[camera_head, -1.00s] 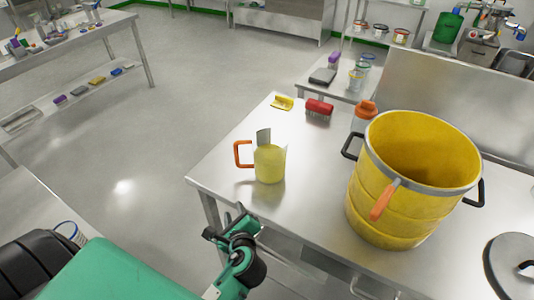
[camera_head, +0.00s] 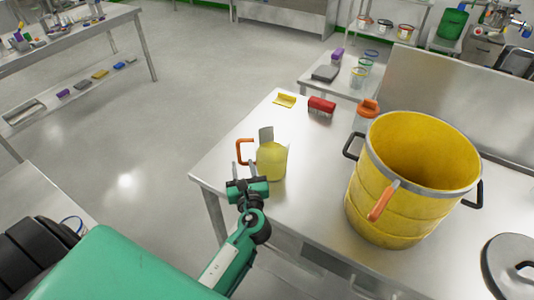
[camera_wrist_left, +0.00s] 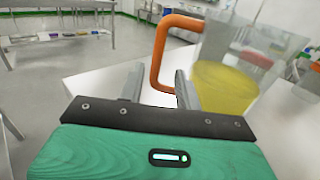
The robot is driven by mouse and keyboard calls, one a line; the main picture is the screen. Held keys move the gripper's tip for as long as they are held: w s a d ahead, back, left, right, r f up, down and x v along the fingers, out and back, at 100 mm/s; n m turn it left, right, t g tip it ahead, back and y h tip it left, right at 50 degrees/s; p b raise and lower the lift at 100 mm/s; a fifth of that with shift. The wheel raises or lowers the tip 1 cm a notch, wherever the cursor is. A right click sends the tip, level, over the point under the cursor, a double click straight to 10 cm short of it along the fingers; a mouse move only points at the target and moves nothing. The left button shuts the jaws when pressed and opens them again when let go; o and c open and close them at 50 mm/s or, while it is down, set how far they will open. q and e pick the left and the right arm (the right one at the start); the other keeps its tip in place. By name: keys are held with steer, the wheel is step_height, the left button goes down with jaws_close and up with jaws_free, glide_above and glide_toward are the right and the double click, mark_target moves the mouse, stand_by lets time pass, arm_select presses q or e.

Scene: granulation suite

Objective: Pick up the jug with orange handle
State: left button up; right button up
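The jug (camera_head: 272,162) stands upright near the left corner of the steel table. It is clear with yellow contents, and its orange handle (camera_head: 240,150) points left. My left gripper (camera_head: 244,170) is open at the handle, its fingers pointing up toward it in the head view. In the left wrist view the two fingers (camera_wrist_left: 158,88) are apart, with the lower part of the orange handle (camera_wrist_left: 156,70) between or just beyond them. I cannot tell whether they touch it. The jug body (camera_wrist_left: 225,80) is right of the fingers. My right gripper is not in view.
A red brush (camera_head: 321,105), a yellow item (camera_head: 285,100) and an orange-lidded container (camera_head: 366,112) lie behind. A round lid (camera_head: 512,265) is at the right. Floor is clear at left.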

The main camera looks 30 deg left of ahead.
mark_target(239, 154)
arm_select(q)
steer(key=p+x, duration=0.1)
steer(key=x, duration=0.1)
steer(key=p+x, duration=0.1)
steer(key=x, duration=0.2)
steer(key=shift+w+a+r, duration=0.1)
steer(key=shift+a+r, duration=0.1)
steer(key=shift+a, duration=0.15)
steer(key=shift+w+a, duration=0.2)
steer(key=shift+c, duration=0.4)
jaws_close()
